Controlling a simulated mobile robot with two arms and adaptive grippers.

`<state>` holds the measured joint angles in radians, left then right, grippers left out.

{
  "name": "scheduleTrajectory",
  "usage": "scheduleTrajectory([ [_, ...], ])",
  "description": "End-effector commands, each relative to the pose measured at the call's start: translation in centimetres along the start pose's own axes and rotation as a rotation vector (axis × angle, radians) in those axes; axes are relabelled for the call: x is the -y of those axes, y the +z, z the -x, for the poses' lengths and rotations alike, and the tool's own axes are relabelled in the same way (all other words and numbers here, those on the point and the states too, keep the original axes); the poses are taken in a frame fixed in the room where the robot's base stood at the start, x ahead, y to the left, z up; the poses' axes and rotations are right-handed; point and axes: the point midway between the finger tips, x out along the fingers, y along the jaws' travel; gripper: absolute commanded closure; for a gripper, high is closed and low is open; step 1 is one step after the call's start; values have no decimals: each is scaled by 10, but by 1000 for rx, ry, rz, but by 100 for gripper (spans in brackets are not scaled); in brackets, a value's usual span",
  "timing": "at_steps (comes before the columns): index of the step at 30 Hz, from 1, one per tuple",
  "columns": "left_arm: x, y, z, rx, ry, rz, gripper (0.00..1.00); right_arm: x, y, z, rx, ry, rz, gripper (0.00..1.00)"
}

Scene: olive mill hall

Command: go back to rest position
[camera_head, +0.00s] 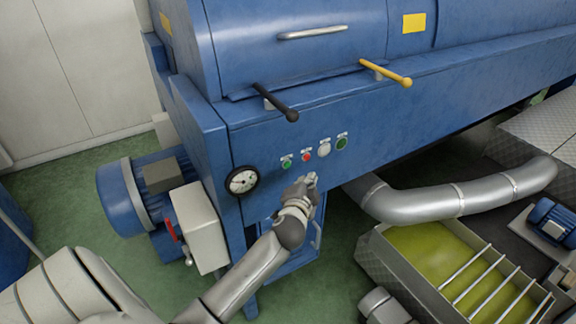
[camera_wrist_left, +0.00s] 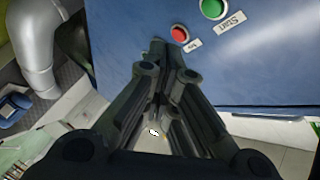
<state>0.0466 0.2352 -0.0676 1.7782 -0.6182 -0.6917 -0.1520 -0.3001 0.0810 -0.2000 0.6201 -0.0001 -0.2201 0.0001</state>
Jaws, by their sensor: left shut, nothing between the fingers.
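My left gripper (camera_head: 311,181) is in front of the blue machine's front panel, just below the row of buttons in the head view. Its fingers are shut with nothing between them. In the left wrist view the closed fingers (camera_wrist_left: 160,48) point towards the panel, close to the red button (camera_wrist_left: 180,34) in the picture. A green button (camera_wrist_left: 212,8) labelled Start is beside it. I cannot tell how far the fingertips are from the panel, but a gap seems to show. My right gripper is not in view.
A grey box (camera_head: 200,228) and blue motor (camera_head: 128,196) stand left of my arm. A silver pipe (camera_head: 460,199) and a basin of green liquid (camera_head: 375,247) are right.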

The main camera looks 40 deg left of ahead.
Motion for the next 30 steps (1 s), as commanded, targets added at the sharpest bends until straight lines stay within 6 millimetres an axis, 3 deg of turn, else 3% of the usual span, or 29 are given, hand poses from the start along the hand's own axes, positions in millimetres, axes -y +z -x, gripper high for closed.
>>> scheduleTrajectory([
  [21,-6,4,-1,4,12,1,100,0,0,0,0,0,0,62],
  [23,-20,10,-2,13,38,3,100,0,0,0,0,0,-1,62],
  [26,-63,34,-3,45,120,12,100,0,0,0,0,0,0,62],
  [30,-150,86,9,117,286,46,100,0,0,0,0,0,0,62],
])
